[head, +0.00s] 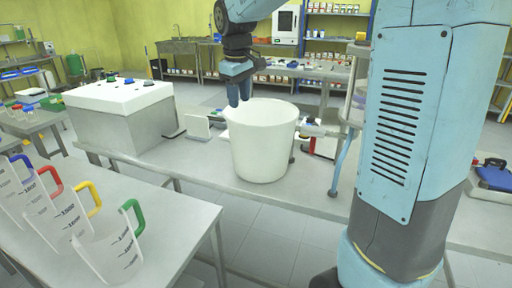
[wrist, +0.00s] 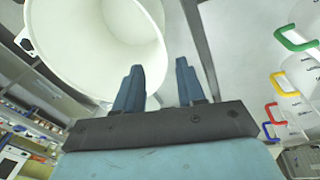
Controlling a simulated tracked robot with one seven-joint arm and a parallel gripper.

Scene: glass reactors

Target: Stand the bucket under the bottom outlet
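A white bucket (head: 262,150) stands upright on the grey table near its front edge. Its open mouth and pale inside also fill the upper left of the wrist view (wrist: 95,25). My gripper (head: 239,98) points down at the back-left part of the bucket's rim. In the wrist view my gripper (wrist: 158,85) has its two blue fingers apart. The left finger overlaps the bucket's mouth, and the rim's edge shows between the fingers. I cannot tell whether they touch the wall. I cannot make out the bottom outlet in either view.
A white-topped box (head: 118,97) stands left of the bucket. Fittings (head: 318,128) and a light blue frame leg (head: 345,160) are close on its right. Several jugs with coloured handles (head: 110,250) stand on the front-left table. Some bare tabletop (head: 200,165) lies left of the bucket.

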